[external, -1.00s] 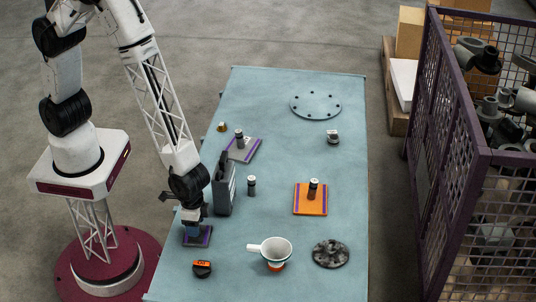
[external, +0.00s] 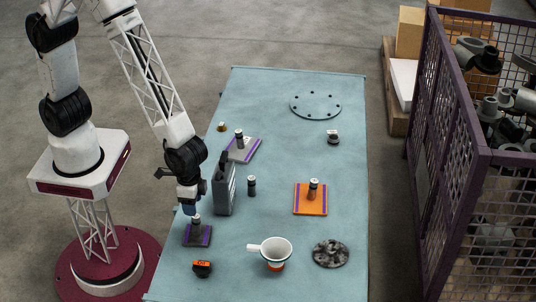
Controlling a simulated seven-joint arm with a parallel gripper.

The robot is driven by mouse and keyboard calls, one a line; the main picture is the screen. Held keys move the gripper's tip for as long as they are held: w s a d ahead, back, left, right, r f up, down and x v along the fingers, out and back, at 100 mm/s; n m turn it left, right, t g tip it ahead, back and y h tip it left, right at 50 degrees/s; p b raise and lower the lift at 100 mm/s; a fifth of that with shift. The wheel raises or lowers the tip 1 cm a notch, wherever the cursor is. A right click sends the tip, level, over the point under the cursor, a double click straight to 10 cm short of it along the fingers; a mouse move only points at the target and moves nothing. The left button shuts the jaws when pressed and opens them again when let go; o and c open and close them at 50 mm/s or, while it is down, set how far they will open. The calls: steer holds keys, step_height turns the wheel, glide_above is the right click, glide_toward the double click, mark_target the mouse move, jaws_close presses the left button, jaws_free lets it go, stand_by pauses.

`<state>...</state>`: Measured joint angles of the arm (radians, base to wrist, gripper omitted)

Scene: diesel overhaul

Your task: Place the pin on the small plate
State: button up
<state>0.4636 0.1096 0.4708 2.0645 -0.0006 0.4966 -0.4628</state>
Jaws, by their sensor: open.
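The small dark plate with purple edges (external: 204,240) lies at the table's near left. A dark pin with a light top (external: 196,228) stands upright on it. My gripper (external: 188,209) is open, just above and slightly left of this pin, and appears clear of it. Similar pins stand on the grey-and-purple plate (external: 250,156), on the orange plate (external: 301,207) and directly on the table (external: 251,187).
A white cup (external: 276,252), an orange-and-black item (external: 202,268) and a dark round part (external: 331,254) are at the near side. A thin disc (external: 315,105) lies at the far end.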

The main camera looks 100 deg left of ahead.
steer(key=shift+r, duration=1.6)
steer(key=shift+r, duration=0.1)
steer(key=s+a+r+t, duration=0.1)
steer(key=s+a+r, duration=0.3)
steer(key=a+r, duration=0.5)
steer(key=s+a+r, duration=0.4)
steer(key=a+r, duration=0.3)
steer(key=r, duration=0.4)
steer(key=s+a+r, duration=0.4)
steer(key=s+a, duration=0.1)
steer(key=s, duration=0.3)
steer(key=s+a+r+t, duration=0.1)
steer(key=s+a+r, duration=0.4)
steer(key=s, duration=0.3)
steer(key=shift+s+a+t, duration=0.25)
steer(key=shift+a+t, duration=0.05)
